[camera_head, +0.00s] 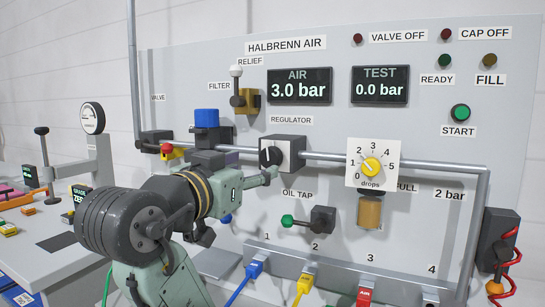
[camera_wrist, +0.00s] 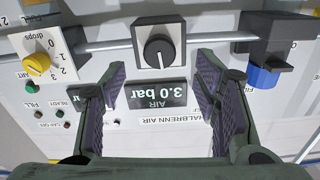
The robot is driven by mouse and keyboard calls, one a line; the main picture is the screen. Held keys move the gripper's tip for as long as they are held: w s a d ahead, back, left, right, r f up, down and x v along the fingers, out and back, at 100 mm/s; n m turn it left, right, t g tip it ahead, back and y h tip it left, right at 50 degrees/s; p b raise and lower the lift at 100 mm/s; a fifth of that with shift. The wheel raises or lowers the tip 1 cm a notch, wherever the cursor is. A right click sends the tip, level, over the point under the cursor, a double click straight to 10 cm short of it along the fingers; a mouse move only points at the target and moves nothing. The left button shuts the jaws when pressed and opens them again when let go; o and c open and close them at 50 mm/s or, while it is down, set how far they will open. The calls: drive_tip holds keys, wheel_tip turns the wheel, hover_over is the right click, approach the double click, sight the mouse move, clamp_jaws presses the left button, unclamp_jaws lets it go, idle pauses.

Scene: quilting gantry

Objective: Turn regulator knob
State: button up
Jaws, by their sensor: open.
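My gripper (camera_head: 268,176) is in front of the panel, just below and left of the knob in the head view. In the wrist view my gripper's fingers (camera_wrist: 161,70) are spread wide and empty, one either side of the knob's line. I see no contact with the knob. The AIR display (camera_head: 299,87) reads 3.0 bar.
A grey pipe (camera_head: 336,158) runs through the regulator block. The drops dial (camera_head: 371,166) is to its right, and the green-handled oil tap (camera_head: 321,219) is below. A blue-topped black unit (camera_head: 207,118) stands left of the regulator. The TEST display (camera_head: 379,86) reads 0.0 bar.

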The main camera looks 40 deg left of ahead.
sight(268, 160)
drive_tip(key=p+x, duration=0.2)
drive_tip(key=x, duration=0.5)
drive_tip(key=shift+w, duration=0.2)
drive_tip(key=shift+c, duration=0.3)
drive_tip(key=c, duration=1.1)
